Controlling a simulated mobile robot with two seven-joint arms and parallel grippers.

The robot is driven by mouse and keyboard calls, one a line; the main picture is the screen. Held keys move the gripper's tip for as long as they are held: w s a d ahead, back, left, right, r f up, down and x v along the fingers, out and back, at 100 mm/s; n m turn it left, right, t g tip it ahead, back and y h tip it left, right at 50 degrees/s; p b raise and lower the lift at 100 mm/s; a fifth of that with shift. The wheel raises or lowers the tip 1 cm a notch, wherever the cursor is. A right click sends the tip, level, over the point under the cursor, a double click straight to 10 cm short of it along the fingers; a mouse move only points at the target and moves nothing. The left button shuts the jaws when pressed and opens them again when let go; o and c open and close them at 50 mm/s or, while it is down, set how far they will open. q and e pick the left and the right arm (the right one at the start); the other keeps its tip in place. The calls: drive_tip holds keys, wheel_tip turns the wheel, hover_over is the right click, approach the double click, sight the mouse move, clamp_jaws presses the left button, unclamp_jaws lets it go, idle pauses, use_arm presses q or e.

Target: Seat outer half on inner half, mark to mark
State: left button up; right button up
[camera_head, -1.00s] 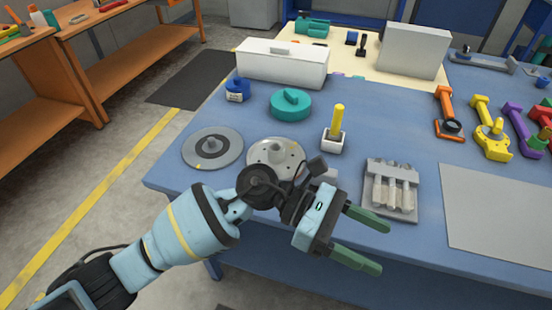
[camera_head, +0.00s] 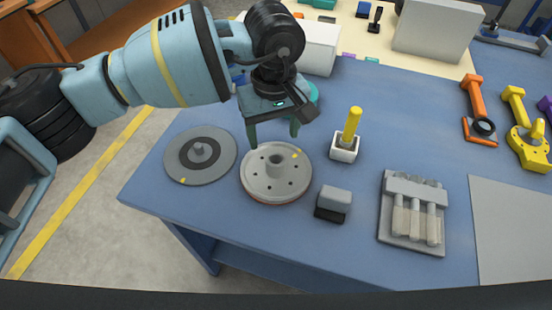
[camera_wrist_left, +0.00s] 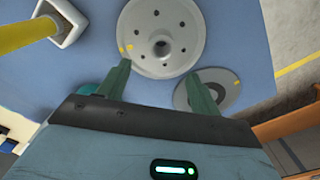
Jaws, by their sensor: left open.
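A light grey disc (camera_head: 277,183) with a raised centre hub and several holes lies on the blue table. It has a yellow mark (camera_head: 295,155) at its far right and a reddish lower edge. To its left lies a flatter grey disc (camera_head: 186,166) with a dark ring, a centre stub and a yellow mark (camera_head: 182,181) on its near edge. I cannot tell which half is which. My left gripper (camera_head: 273,140) is open and empty, fingers pointing down at the light disc's far side. In the left wrist view, the light disc (camera_wrist_left: 180,28) lies beyond the fingertips. My right gripper is not in view.
A white holder (camera_head: 345,152) with a yellow-handled tool stands right of the light disc. A grey and black block (camera_head: 333,202) and a grey rack (camera_head: 398,245) are at the near right. A white box (camera_head: 320,50) stands behind my left gripper.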

sight(276, 160)
use_arm(q)
drive_tip(key=f, duration=0.3)
drive_tip(key=shift+s, duration=0.2)
drive_tip(key=shift+s+f, duration=0.15)
drive_tip(key=shift+f, duration=0.2)
drive_tip(key=f, duration=0.1)
drive_tip(key=f+p, duration=0.1)
drive_tip(key=f, duration=0.1)
drive_tip(key=shift+s+d+f, duration=0.2)
drive_tip(key=shift+f, duration=0.4)
drive_tip(key=c, duration=1.3)
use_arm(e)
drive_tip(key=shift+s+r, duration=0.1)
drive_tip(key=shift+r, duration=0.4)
